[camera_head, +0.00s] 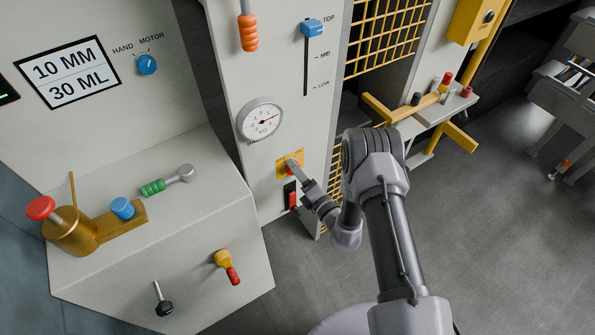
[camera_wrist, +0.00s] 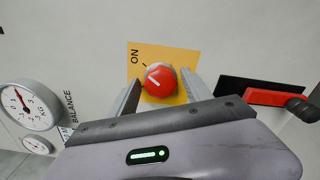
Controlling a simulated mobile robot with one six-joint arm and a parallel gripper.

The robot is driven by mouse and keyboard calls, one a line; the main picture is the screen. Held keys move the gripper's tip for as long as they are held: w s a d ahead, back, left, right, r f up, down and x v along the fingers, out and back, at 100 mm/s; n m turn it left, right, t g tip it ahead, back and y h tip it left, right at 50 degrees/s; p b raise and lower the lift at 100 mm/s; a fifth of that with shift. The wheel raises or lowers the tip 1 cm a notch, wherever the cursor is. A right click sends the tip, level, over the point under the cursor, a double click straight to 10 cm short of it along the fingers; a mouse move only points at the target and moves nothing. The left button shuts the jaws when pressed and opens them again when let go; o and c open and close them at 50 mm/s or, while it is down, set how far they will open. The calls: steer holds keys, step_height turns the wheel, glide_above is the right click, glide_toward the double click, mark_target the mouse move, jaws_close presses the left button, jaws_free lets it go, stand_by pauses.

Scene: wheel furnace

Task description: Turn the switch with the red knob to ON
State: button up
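The red knob (camera_wrist: 160,78) sits on a yellow plate (camera_wrist: 150,55) in the wrist view, with a white mark on its face. The word ON is printed on the plate, up and left of the knob. My gripper (camera_wrist: 162,76) has one finger on each side of the knob, with narrow gaps showing, so it looks open around it. In the head view the yellow plate (camera_head: 281,173) is on the grey panel, and my gripper (camera_head: 297,172) reaches it from the lower right, partly hiding the red knob (camera_head: 291,162).
A red rocker-like switch (camera_wrist: 272,97) in a black slot is right of the plate. A round gauge (camera_head: 260,120) is above left. A blue slider (camera_head: 312,27) and yellow grid (camera_head: 385,35) are higher up.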

steer(key=shift+o, duration=0.3)
steer(key=p+v, duration=0.4)
steer(key=v, duration=1.3)
steer(key=shift+s+d, duration=0.15)
